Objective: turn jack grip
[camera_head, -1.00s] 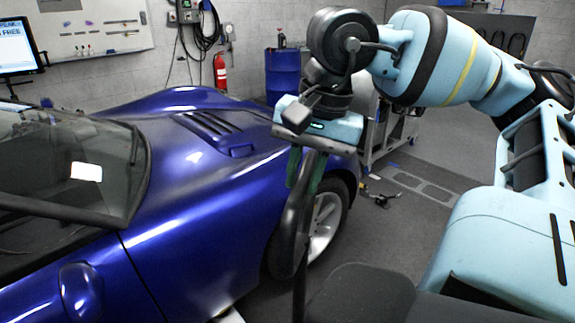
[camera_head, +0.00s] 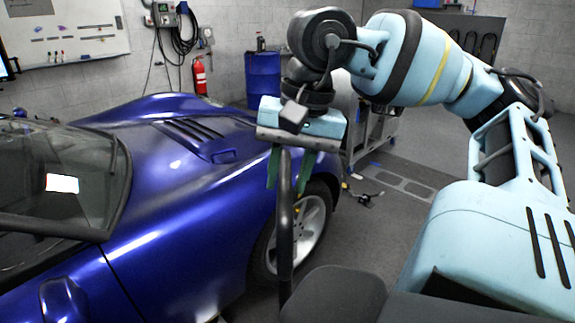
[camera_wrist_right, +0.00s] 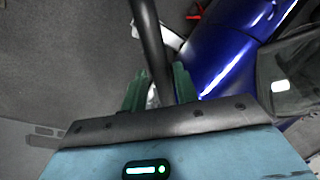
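The jack grip (camera_head: 286,225) is a dark tubular bar. It stands nearly upright beside the car's front wheel in the head view. Its upper part also shows in the wrist view (camera_wrist_right: 150,40). My right gripper (camera_head: 288,175) points down with its green fingers on either side of the bar's top and close to it. In the wrist view my right gripper (camera_wrist_right: 160,92) also has the bar between its fingers, with little gap, and appears shut on it. The lower end of the bar is hidden. My left gripper is not in view.
The blue car (camera_head: 200,200) fills the left, its front wheel (camera_head: 302,235) just behind the bar. A cable (camera_head: 362,198) lies on the floor, which is otherwise mostly clear there.

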